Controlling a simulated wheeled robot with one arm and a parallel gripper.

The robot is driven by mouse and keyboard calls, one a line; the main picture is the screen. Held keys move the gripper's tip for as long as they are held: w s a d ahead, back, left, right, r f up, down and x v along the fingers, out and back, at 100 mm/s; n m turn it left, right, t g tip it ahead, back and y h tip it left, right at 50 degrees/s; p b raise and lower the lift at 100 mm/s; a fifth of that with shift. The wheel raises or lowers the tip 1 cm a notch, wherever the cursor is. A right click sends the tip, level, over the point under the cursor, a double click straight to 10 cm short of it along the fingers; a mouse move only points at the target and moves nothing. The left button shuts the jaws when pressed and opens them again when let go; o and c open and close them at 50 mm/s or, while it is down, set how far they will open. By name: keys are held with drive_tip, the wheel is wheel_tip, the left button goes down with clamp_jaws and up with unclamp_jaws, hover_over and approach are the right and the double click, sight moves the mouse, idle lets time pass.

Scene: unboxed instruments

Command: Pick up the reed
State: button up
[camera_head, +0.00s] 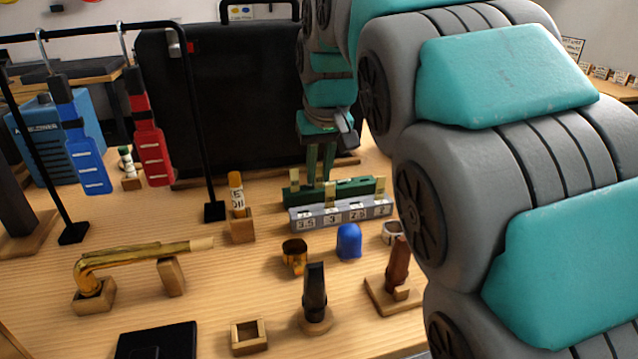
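Pale reeds stand in two low blocks near the middle of the table. One reed (296,179) is at the left end of the green block (357,187), and another reed (380,187) is near its right end. A third reed (330,196) stands at the grey block (350,213), which bears number labels such as 3.5, 3 and 2. My gripper (320,180) points down over the green block, between its two end reeds. Its two green fingers show a narrow gap. Their tips are low at the block, and whether a reed is between them is unclear.
A cork-topped tube (237,190) stands left of the blocks. A black case (215,100) stands behind. My arm covers the right side.

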sight(318, 176)
clamp_jaws()
drive_tip(key=shift+r, duration=0.15)
drive_tip(key=shift+r, duration=4.7)
drive_tip(key=shift+a+r, duration=0.1)
drive_tip(key=shift+r, duration=0.1)
